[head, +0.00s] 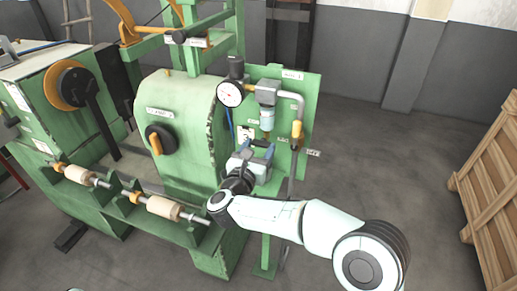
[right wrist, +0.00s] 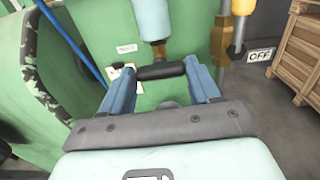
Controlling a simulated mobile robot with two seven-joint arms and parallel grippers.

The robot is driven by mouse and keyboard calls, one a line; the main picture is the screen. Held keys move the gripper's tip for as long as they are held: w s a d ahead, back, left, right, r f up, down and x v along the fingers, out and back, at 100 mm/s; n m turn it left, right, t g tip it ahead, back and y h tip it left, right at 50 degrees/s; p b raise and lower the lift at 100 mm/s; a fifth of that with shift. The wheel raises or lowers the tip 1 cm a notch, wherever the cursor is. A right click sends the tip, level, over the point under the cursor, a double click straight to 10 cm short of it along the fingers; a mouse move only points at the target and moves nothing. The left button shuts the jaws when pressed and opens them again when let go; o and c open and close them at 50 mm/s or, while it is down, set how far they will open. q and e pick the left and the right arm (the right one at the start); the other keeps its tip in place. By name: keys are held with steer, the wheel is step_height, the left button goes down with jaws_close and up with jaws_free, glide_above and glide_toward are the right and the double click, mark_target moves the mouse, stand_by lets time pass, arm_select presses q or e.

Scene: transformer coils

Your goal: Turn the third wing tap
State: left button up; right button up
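My right gripper (head: 254,150) is at the green panel (head: 306,88), below the blue filter bowl (head: 267,121). In the right wrist view its two blue fingers (right wrist: 162,72) are spread apart. A dark crossbar (right wrist: 161,71), which looks like a wing tap handle, lies level between the fingertips, below a short brass stem under the bowl (right wrist: 153,18). Its ends appear close to both fingers; contact cannot be told. Which tap counts as third is not readable. My left gripper is not in view.
A pipe with a yellow-orange lever (head: 297,129) runs down right of the gripper, near an OFF label (right wrist: 260,56). A pressure gauge (head: 230,94) is at upper left. The green machine (head: 185,110) stands left; a wooden crate (head: 490,190) stands far right. Floor between is clear.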

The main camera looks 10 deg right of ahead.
steer(key=shift+f+n+b, duration=0.2)
steer(key=shift+n+b, duration=1.2)
steer(key=shift+b, duration=1)
steer(key=shift+r+n+b, duration=0.1)
steer(key=shift+n+b, duration=0.4)
steer(key=shift+n, duration=0.4)
steer(key=n, duration=0.2)
steer(key=shift+r+n, duration=0.1)
steer(key=shift+n, duration=0.3)
steer(key=n, duration=0.3)
steer(key=shift+a+n, duration=0.1)
steer(key=shift+n, duration=0.2)
steer(key=n+p, duration=0.1)
steer(key=n, duration=0.3)
steer(key=shift+p, duration=0.4)
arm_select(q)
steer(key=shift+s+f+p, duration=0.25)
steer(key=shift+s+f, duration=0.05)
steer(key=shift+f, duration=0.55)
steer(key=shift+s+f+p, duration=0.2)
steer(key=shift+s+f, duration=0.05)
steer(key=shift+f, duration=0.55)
arm_select(e)
steer(key=shift+n, duration=1.4)
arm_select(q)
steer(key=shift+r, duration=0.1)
arm_select(e)
steer(key=o, duration=1.1)
steer(key=shift+c, duration=0.2)
